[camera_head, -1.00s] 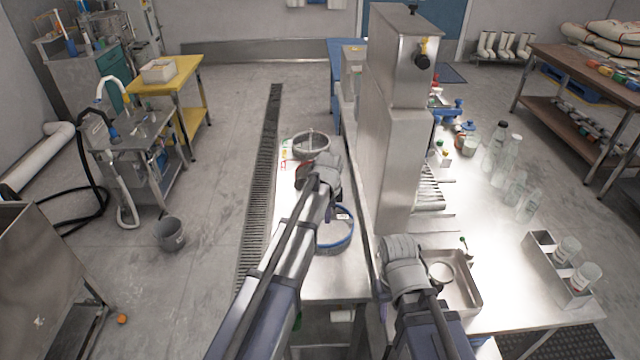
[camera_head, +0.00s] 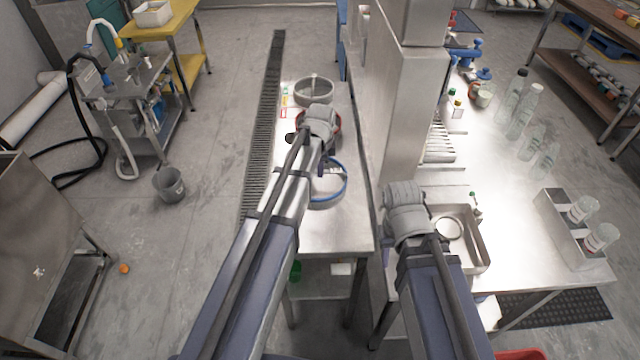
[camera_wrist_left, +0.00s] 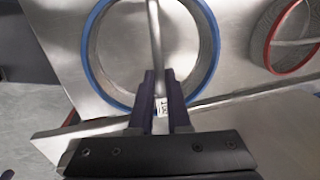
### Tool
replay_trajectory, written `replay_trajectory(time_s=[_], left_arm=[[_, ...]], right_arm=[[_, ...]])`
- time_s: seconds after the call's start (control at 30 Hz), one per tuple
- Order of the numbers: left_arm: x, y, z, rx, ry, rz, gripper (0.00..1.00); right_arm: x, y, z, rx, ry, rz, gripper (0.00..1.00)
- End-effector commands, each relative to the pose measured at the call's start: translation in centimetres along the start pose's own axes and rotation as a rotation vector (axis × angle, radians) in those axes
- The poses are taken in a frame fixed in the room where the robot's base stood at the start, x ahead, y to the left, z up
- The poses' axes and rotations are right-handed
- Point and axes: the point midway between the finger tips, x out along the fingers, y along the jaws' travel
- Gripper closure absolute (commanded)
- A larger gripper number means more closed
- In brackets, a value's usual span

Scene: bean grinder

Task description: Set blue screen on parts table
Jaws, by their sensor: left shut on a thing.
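The blue screen, a round sieve with a blue rim (camera_head: 345,184), shows over the narrow steel table (camera_head: 340,238) in the head view, partly behind my left arm. In the left wrist view its blue rim (camera_wrist_left: 86,48) fills the upper middle, with a bar crossing it. My left gripper (camera_wrist_left: 160,80) is shut on that bar, beside a small white label. Whether the screen touches the tabletop is unclear.
A red-rimmed screen (camera_wrist_left: 268,42) lies right of the blue one in the wrist view. A grey-rimmed round screen (camera_head: 314,92) is at the table's far end. A tall steel machine (camera_head: 405,125) stands right of the table. The bench (camera_head: 500,170) holds bottles and a steel tray.

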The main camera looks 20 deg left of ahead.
Motion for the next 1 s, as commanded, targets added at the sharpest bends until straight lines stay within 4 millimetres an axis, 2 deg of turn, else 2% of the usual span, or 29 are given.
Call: replay_trajectory(time_s=[0.03,0.33,0.67,1.0], left_arm=[[1.3,0.3,0.0,0.000,0.000,0.000,1.00],[1.8,0.3,0.0,0.000,0.000,0.000,1.00],[5.2,1.0,0.0,0.000,0.000,0.000,1.00],[5.2,1.0,0.0,0.000,0.000,0.000,1.00]], right_arm=[[1.3,-0.1,-0.1,0.000,0.000,0.000,0.62],[1.8,-0.2,-0.1,0.000,0.000,0.000,0.62],[5.3,-0.5,-0.3,0.000,0.000,0.000,0.62],[5.2,-0.5,-0.3,0.000,0.000,0.000,0.62]])
